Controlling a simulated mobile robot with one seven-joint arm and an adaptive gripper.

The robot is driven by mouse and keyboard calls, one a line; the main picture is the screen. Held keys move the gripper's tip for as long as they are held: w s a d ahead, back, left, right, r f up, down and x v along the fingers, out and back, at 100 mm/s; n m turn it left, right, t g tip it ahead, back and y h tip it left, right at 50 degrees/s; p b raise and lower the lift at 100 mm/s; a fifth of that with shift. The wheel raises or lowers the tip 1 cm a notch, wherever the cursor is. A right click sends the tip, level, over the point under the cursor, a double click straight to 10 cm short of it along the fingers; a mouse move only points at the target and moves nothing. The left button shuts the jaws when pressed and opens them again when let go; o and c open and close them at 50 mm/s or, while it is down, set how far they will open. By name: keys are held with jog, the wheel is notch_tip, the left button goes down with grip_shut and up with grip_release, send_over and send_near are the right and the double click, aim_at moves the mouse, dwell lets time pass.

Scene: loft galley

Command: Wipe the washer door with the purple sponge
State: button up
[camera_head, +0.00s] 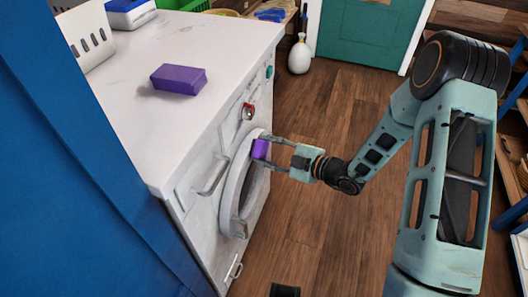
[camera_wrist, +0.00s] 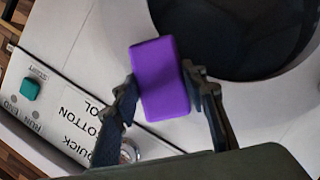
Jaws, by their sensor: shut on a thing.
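My gripper (camera_head: 266,147) is shut on a small purple sponge (camera_head: 260,149), at the upper part of the round washer door (camera_head: 231,196). In the wrist view the sponge (camera_wrist: 160,78) sits between the two fingers of my gripper (camera_wrist: 161,82). It overlaps the door's pale surround, just left of the dark glass (camera_wrist: 232,35). I cannot tell whether the sponge touches the door. The door looks closed, on the front of a white washer (camera_head: 187,190).
A larger purple block (camera_head: 178,79) lies on the white countertop (camera_head: 135,120) above the washer. A white holed basket (camera_head: 84,37) and a blue-and-white box (camera_head: 130,12) stand behind it. A blue panel (camera_head: 75,170) borders the left. Wooden floor (camera_head: 325,125) lies open before the washer.

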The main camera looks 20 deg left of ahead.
aim_at(268, 143)
jog(key=shift+w+r+p, duration=0.1)
jog(key=shift+w+p, duration=0.35)
jog(key=shift+w, duration=1.1)
jog(key=shift+r+p, duration=0.1)
jog(key=shift+p, duration=0.25)
jog(key=shift+d, duration=0.1)
jog(key=shift+s+p, duration=0.85)
jog(key=shift+s, duration=1.15)
jog(key=shift+s+a+p, duration=0.2)
jog(key=shift+s+p, duration=0.15)
jog(key=shift+s, duration=0.65)
jog(key=shift+s+a+p, duration=0.2)
jog(key=shift+s+p, duration=0.1)
jog(key=shift+s, duration=0.7)
jog(key=d+p, duration=0.2)
jog(key=d, duration=0.4)
jog(key=shift+s, duration=0.2)
